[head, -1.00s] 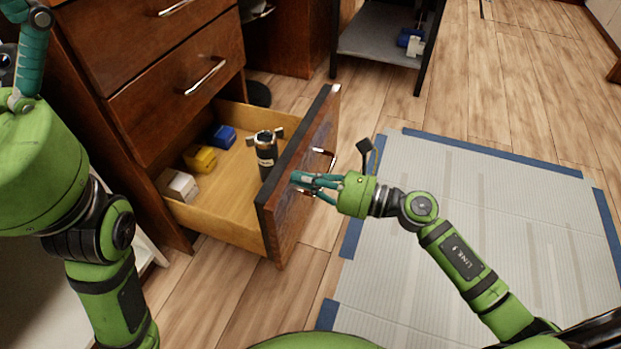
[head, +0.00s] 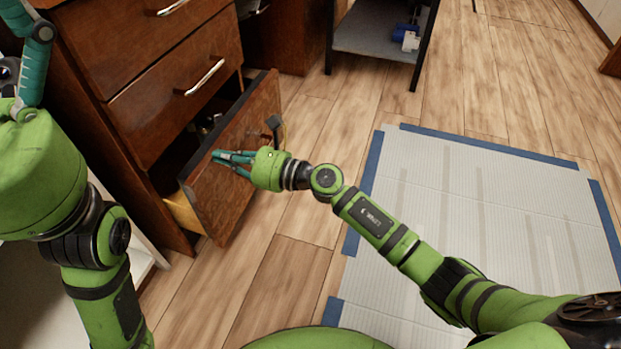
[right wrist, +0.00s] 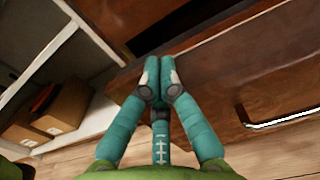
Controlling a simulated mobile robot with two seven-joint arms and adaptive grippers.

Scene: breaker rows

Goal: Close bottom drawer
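The bottom drawer (head: 232,190) of the brown wooden cabinet is partly out, with a gap behind its front and a strip of its pale side showing. Most of its inside is hidden; a metallic item (head: 207,126) just shows in the gap. My right gripper (head: 218,158) is at the drawer front, fingers together and holding nothing. In the right wrist view its closed fingertips (right wrist: 158,66) are against or very near the brown front, left of the metal handle (right wrist: 285,119). My left gripper (head: 36,60) is raised at the far left, cut off by the frame; its opening is unclear.
Two upper drawers (head: 165,100) above look shut. A metal-framed shelf (head: 370,42) stands at the back. A taped pale mat (head: 480,220) covers the floor at right. Brown boxes (right wrist: 62,105) sit on a white shelf in the right wrist view.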

